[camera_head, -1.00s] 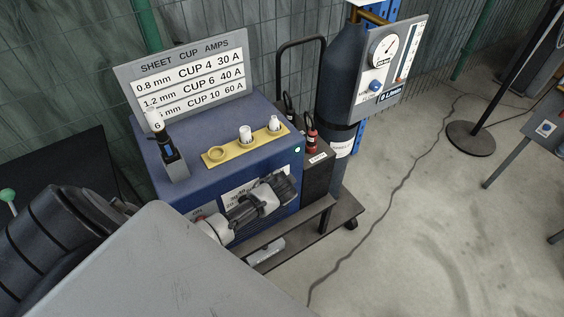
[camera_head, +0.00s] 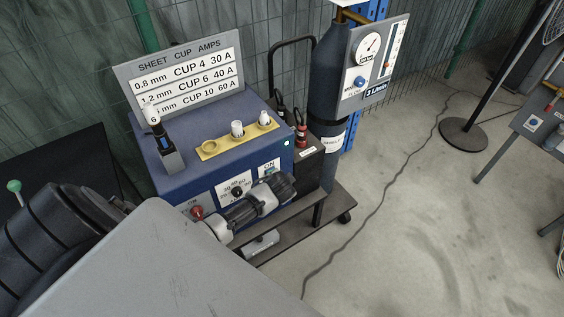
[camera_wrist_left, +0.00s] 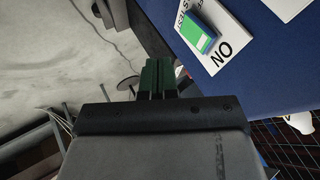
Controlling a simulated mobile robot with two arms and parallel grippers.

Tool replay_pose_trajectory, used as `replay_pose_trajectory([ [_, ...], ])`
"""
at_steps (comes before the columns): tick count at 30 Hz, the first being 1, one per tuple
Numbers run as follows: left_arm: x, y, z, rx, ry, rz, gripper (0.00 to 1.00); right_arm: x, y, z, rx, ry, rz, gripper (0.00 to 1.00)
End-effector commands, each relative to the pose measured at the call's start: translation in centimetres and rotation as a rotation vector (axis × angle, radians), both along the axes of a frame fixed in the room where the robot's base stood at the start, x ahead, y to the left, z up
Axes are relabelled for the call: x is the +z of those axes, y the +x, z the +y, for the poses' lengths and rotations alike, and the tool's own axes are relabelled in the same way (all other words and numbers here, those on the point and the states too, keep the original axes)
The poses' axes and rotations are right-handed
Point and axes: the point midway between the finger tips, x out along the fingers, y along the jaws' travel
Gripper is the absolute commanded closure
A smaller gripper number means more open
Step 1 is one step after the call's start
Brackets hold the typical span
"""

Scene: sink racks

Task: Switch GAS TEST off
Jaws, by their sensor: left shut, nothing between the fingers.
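The GAS TEST switch (camera_wrist_left: 198,39) shows in the left wrist view as a green rocker with a blue side. It sits on a white plate (camera_wrist_left: 232,52) marked ON; only part of its other lettering, "S TEST", is readable. In the head view the same plate (camera_head: 268,166) is on the blue machine's front, and my gripper partly hides it. My left gripper (camera_head: 284,184) is shut and empty, just in front of the plate's lower edge. In the left wrist view its green fingers (camera_wrist_left: 159,74) are together, left of and below the switch, apart from it.
The blue machine (camera_head: 165,178) also carries a red knob (camera_head: 197,211) and a dial (camera_head: 237,192), near my left arm. A dark gas cylinder (camera_head: 325,85) with a gauge panel (camera_head: 372,62) stands behind right. Floor to the right is mostly clear.

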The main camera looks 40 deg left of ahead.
Motion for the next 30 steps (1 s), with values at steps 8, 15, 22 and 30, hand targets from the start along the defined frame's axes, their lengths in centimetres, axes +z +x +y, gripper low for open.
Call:
replay_pose_trajectory([
  [8,3.0,-1.9,-0.9,-0.001,0.001,0.0,1.0,0.2,0.2,-0.4,0.0,-0.005,-0.002,0.57],
  [15,5.9,-3.8,-2.0,0.0,0.0,0.0,1.0,0.3,0.6,1.7,-0.003,0.022,-0.009,0.57],
  [22,7.2,-4.5,-2.4,0.001,0.0,0.002,1.0,0.2,0.4,0.5,0.001,0.007,-0.007,0.57],
  [30,7.3,-4.6,-2.4,0.002,0.001,0.002,1.0,0.2,0.4,0.4,-0.001,0.005,-0.006,0.57],
])
